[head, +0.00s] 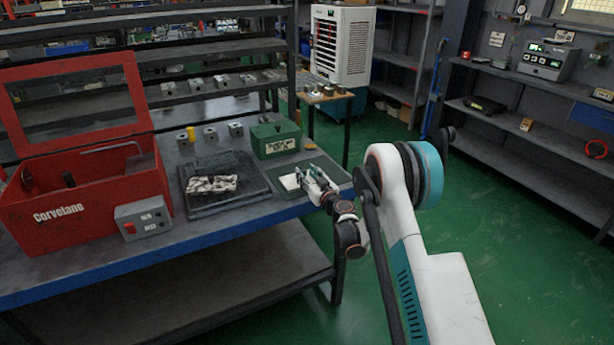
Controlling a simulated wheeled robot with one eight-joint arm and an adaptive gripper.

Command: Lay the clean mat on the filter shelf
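A small plain white piece (290,182), which looks like the clean mat, lies on a dark green flat tray (325,163) at the right end of the workbench. My gripper (309,178) is low over that tray, just right of the white piece. Its fingers are small and overlap in this view, so I cannot tell whether they touch the piece or are open. A black-and-white stained piece (211,184) lies on a black ribbed tray (240,200) left of it. I cannot make out for certain which part is the filter shelf.
A red Corvelano cabinet (88,208) with its lid raised stands at the left, with a grey switch box (144,217) in front. A green labelled box (275,137) stands behind my gripper. Several small metal blocks (210,133) line the bench's back. Green floor is clear at right.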

